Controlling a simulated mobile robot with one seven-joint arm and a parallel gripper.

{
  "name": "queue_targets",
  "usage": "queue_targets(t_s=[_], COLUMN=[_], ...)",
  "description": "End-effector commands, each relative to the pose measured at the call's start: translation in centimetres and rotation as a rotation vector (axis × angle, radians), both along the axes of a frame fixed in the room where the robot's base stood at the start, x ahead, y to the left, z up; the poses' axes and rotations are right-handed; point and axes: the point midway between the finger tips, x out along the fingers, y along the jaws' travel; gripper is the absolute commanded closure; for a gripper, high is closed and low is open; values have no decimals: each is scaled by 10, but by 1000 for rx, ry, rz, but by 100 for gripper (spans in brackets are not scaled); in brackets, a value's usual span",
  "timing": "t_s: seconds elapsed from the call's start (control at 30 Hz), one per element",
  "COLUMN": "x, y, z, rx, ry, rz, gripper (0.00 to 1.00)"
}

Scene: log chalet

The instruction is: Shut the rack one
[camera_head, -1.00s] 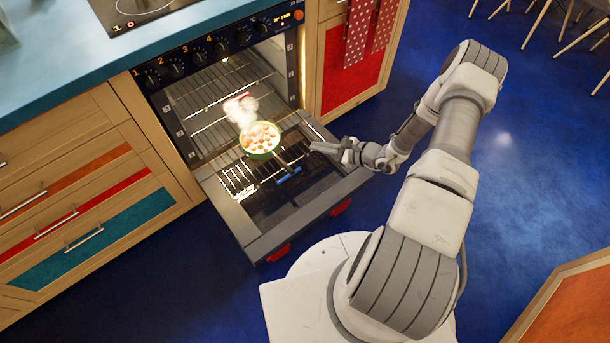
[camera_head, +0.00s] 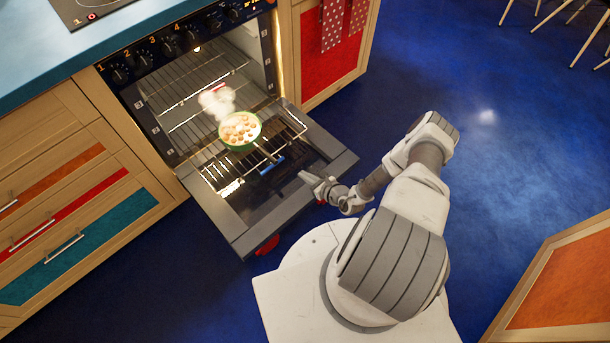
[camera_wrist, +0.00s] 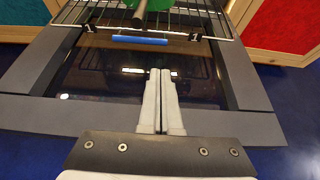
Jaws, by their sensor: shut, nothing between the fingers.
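The oven's lower wire rack (camera_head: 205,170) is pulled out over the lowered oven door (camera_head: 240,215) in the head view. A green pan (camera_head: 228,145) with round pieces of food stands on it, steaming, its handle pointing outward. The rack's front, marked 1 at both corners, carries a blue strip (camera_wrist: 140,40) in the wrist view; the strip also shows in the head view (camera_head: 272,164). My gripper (camera_head: 304,176) is shut and empty, above the door near its outer edge. In the wrist view the closed fingers (camera_wrist: 160,72) point toward the blue strip, apart from it.
Another rack (camera_head: 195,85) sits higher inside the oven. Wooden drawers (camera_head: 70,200) stand left of the oven, and a red-panelled cabinet (camera_head: 325,50) stands right. An orange panel (camera_head: 570,280) is at lower right.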

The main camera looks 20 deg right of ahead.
Motion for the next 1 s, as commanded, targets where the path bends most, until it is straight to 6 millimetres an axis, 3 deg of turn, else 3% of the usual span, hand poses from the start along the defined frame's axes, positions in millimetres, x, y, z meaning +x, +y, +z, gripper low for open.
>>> queue_targets(t_s=[0.3, 0.5, 1.0], x=[57, 82, 91], y=[25, 35, 38], z=[-36, -39, -38], rx=[0, 0, 0], ry=[-2, -1, -1], rz=[3, 3, 2], gripper=[100, 100, 100])
